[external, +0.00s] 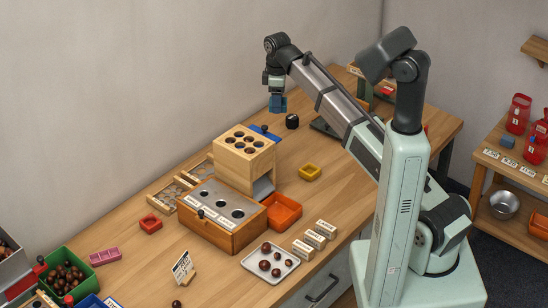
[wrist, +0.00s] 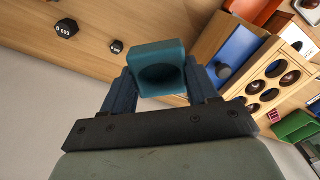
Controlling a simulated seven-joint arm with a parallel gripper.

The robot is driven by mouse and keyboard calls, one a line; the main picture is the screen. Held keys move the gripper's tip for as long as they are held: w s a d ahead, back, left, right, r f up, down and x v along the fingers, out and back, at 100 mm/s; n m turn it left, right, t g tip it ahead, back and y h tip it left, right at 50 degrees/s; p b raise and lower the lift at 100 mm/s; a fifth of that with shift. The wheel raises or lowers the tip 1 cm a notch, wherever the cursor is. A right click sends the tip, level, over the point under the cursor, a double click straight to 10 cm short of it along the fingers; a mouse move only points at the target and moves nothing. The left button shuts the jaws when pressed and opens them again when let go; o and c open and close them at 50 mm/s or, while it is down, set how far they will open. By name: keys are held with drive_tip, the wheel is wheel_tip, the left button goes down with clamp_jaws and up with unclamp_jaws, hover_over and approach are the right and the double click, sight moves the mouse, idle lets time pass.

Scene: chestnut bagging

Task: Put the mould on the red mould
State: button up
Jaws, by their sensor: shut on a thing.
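My gripper (external: 277,106) is raised above the far part of the table, left of my arm. In the wrist view its dark fingers are shut on a teal mould (wrist: 160,52), a square block with a round hollow facing the camera. In the external view the mould is too small to tell clearly from the fingers. The red mould (external: 151,223) lies on the table at the left, left of the wooden box with round holes, well apart from my gripper. Its top looks uncovered. The red mould cannot be made out in the wrist view.
A tall wooden block with holes (external: 235,161) and the wooden box (external: 220,231) stand mid-table. A yellow mould (external: 310,173), an orange tray (external: 284,213) and a white chestnut tray (external: 249,264) lie right of them. A pink mould (external: 105,257) lies at the left. A black weight (external: 292,121) stands near my gripper.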

drive_tip(key=s+a+n, duration=0.3)
drive_tip(key=s+a, duration=0.1)
drive_tip(key=a, duration=0.8)
drive_tip(key=s+a+n, duration=0.3)
drive_tip(key=s+a, duration=0.2)
drive_tip(key=a, duration=0.6)
drive_tip(key=n, duration=0.5)
hover_over(149, 221)
wheel_tip(149, 221, down, 11)
drive_tip(key=shift+f, duration=5.35)
drive_tip(key=o, duration=1.1)
drive_tip(key=shift+f, duration=0.1)
wheel_tip(149, 221, up, 12)
drive_tip(key=shift+r, duration=0.15)
